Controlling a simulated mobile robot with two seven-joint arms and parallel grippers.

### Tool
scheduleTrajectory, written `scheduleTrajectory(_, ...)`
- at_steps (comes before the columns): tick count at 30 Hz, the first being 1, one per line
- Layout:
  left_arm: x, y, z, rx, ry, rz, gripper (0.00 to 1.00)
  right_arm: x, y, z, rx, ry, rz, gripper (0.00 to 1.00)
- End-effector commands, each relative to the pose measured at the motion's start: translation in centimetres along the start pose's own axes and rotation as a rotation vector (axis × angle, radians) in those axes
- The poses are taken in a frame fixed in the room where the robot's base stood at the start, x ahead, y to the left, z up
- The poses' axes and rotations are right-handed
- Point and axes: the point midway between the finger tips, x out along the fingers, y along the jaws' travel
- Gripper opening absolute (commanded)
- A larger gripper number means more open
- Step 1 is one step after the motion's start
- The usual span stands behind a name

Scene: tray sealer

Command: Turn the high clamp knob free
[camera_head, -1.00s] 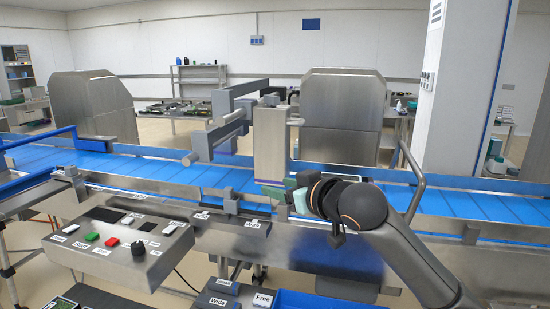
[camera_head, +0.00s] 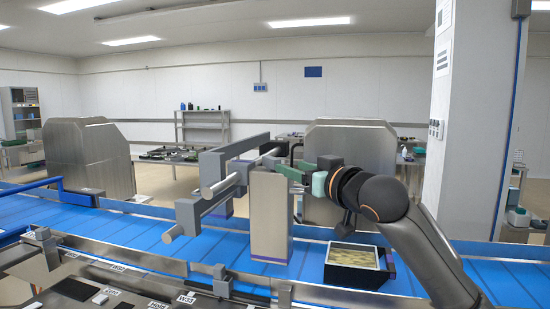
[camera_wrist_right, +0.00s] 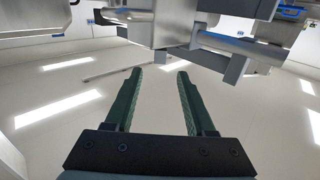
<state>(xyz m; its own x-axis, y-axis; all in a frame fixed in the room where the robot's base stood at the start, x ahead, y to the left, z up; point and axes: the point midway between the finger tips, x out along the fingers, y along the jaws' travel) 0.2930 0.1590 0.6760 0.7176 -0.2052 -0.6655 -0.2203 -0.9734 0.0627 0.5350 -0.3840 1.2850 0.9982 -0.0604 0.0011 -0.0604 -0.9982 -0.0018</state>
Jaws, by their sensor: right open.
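The clamp assembly (camera_head: 213,165) has grey blocks on horizontal steel rods beside an upright steel post (camera_head: 270,213). I cannot clearly pick out the high clamp knob; a small dark part shows behind the upper block, partly covered. My right gripper (camera_head: 283,169) comes in from the right, its green fingers pointing left at the height of the upper blocks, just above the post. In the right wrist view the right gripper (camera_wrist_right: 158,74) is open with nothing between its fingers. The clamp's grey blocks and rods (camera_wrist_right: 205,40) are above and to the right of the fingertips there. My left gripper is not in view.
A blue conveyor (camera_head: 140,227) runs across, with a dark filled tray (camera_head: 345,278) on it below my right arm. A control panel with labels (camera_head: 110,290) is at the lower left. Steel hoods (camera_head: 88,165) and a shelf (camera_head: 203,125) stand behind.

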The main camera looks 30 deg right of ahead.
Motion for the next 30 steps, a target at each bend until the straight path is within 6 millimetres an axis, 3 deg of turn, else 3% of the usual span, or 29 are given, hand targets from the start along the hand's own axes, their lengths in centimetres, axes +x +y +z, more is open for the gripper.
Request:
scheduleTrajectory(6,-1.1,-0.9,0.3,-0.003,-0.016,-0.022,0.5,4.7,-0.1,-0.3,0.002,-0.002,-0.001,0.55)
scheduleTrajectory(12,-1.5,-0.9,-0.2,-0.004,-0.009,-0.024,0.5,7.5,0.0,-0.2,0.0,-0.001,0.0,0.55)
scheduleTrajectory(18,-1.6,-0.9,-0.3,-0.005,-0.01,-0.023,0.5,8.6,0.0,0.0,-0.002,0.0,0.0,0.55)
scheduleTrajectory(26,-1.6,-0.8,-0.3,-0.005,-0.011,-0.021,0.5,8.8,0.0,0.0,-0.003,0.0,0.0,0.55)
scheduleTrajectory(30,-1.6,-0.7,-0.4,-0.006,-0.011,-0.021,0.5,8.7,0.0,0.0,-0.002,0.0,0.0,0.41)
